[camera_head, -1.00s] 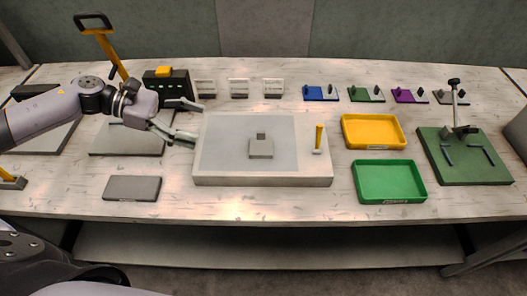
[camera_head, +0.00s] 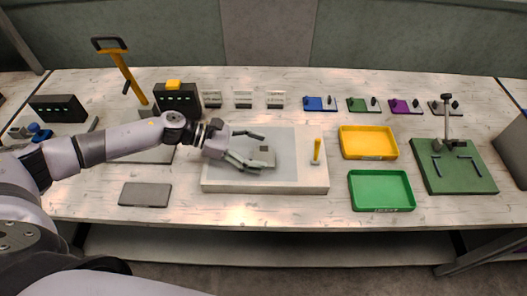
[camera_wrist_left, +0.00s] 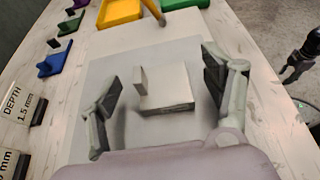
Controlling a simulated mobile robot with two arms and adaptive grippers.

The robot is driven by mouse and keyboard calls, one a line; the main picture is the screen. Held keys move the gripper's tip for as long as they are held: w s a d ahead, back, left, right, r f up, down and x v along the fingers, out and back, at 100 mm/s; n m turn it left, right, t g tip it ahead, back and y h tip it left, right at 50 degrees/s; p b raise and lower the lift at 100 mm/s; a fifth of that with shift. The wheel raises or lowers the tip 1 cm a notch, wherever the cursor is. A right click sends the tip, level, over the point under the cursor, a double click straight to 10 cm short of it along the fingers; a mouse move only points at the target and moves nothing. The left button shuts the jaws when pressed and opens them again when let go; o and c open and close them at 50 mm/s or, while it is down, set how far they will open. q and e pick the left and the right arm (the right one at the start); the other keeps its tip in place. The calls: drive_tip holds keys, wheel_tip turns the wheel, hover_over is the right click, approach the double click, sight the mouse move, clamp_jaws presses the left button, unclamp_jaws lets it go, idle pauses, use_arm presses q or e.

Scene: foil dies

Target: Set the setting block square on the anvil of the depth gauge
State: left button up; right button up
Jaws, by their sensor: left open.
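A small light grey block with an upright tab, which looks like the setting block (camera_head: 266,158), rests on the grey sheet of the white slab (camera_head: 215,187). In the left wrist view the block (camera_wrist_left: 168,92) lies between the two fingers, with gaps at both sides. My left gripper (camera_head: 259,153) is open, its fingers reaching in from the left on either side of the block. I cannot tell for sure which device is the depth gauge; a black box with green lights and a yellow top (camera_head: 177,99) stands behind my left arm, partly hidden.
A yellow-handled tool (camera_head: 317,151) stands on the slab's right side. Yellow (camera_head: 369,157) and green (camera_head: 381,207) trays lie right of it, then a green plate with a stand (camera_head: 468,187). A grey plate (camera_head: 145,195) lies front left. Labelled cards (camera_head: 243,99) stand behind.

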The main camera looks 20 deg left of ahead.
use_arm(q)
drive_tip(key=shift+x, duration=1.05)
drive_tip(key=shift+w+r, duration=0.1)
clamp_jaws()
